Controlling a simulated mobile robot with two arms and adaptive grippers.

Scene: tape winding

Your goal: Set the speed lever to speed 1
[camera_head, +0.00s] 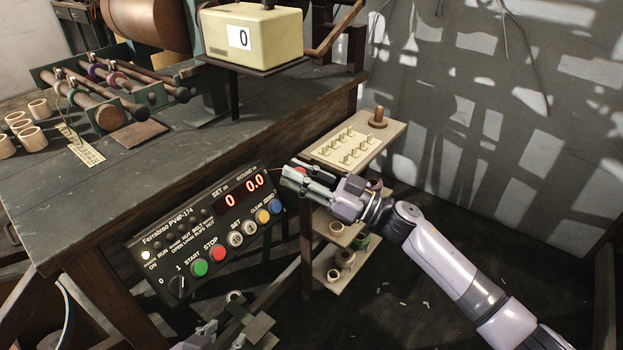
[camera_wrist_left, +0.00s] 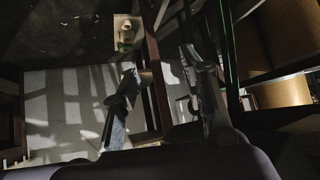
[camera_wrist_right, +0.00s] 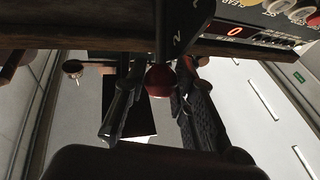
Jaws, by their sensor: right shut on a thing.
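In the right wrist view, the speed lever shows as a dark bar ending in a round red knob (camera_wrist_right: 158,80). A dark plate with a "2" (camera_wrist_right: 176,38) is beside it. My right gripper (camera_wrist_right: 158,68) has its fingers on both sides of the knob and is shut on it. In the head view, my right gripper (camera_head: 291,173) is at the right end of the control panel (camera_head: 215,225), and the knob is hidden there. My left gripper (camera_wrist_left: 165,88) is open and empty in the left wrist view, low at the bottom of the head view.
The panel's red displays (camera_head: 243,192) read 0 and 0.0. A workbench (camera_head: 90,190) with a winding machine is behind. A yellow box (camera_head: 250,38) on it shows 0. A pegboard shelf (camera_head: 358,140) with cores below stands close behind my right arm.

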